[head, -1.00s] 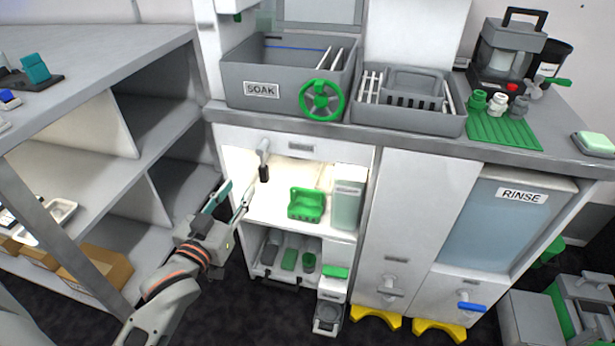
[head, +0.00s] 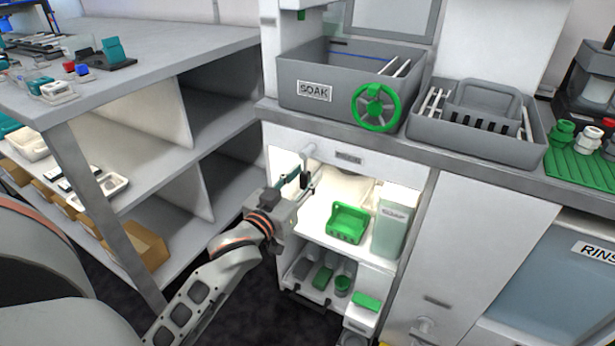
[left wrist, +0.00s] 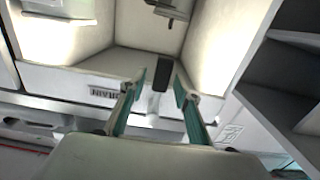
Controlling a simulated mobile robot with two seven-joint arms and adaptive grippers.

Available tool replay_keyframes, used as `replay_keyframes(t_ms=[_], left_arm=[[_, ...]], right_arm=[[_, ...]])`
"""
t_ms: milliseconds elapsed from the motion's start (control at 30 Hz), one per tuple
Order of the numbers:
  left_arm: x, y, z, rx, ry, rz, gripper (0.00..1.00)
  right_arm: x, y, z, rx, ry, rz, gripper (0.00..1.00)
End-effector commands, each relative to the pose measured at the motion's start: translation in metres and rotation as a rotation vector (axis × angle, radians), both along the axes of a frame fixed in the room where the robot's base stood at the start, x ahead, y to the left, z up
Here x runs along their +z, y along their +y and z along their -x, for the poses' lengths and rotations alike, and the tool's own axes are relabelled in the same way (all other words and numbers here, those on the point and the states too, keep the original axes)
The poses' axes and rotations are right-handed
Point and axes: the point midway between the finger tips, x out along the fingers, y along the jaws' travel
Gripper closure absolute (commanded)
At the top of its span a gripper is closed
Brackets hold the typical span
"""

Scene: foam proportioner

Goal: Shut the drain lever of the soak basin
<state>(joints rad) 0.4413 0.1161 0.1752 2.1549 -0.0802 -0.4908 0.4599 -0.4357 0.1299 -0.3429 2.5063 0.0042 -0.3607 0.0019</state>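The soak basin (head: 310,110) is a grey tub labelled SOAK on the counter. Its drain lever (head: 309,152) is below it, at the top of the open cabinet. The lever's pale upper part shows in the head view; its lower part is largely covered by my gripper. In the left wrist view, the lever's black grip (left wrist: 163,72) stands between my fingers, with an inverted DRAIN label (left wrist: 103,92) beside it. My left gripper (head: 301,182) is open, with teal-padded fingers on either side of the grip; gaps seem to show. My right gripper is not in view.
A green handwheel (head: 376,107) is on the basin's front. A green caddy (head: 347,222) and a pale SOAP container (head: 391,230) stand on the cabinet shelf close to my gripper. Grey shelving (head: 190,150) stands to the left.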

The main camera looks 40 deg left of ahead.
Motion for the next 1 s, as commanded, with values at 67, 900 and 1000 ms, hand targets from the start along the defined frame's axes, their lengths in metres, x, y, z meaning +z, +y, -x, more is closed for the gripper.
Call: replay_keyframes(t_ms=[67,900,1000], left_arm=[[-0.001,0.001,-0.004,0.0,0.002,-0.001,0.68],[0.003,0.003,-0.007,0.0,0.003,-0.026,1.0],[0.006,0.006,-0.007,0.001,0.01,-0.062,1.0]], right_arm=[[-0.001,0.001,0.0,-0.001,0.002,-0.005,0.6],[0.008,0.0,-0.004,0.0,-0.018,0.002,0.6],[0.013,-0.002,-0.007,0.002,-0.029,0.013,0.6]])
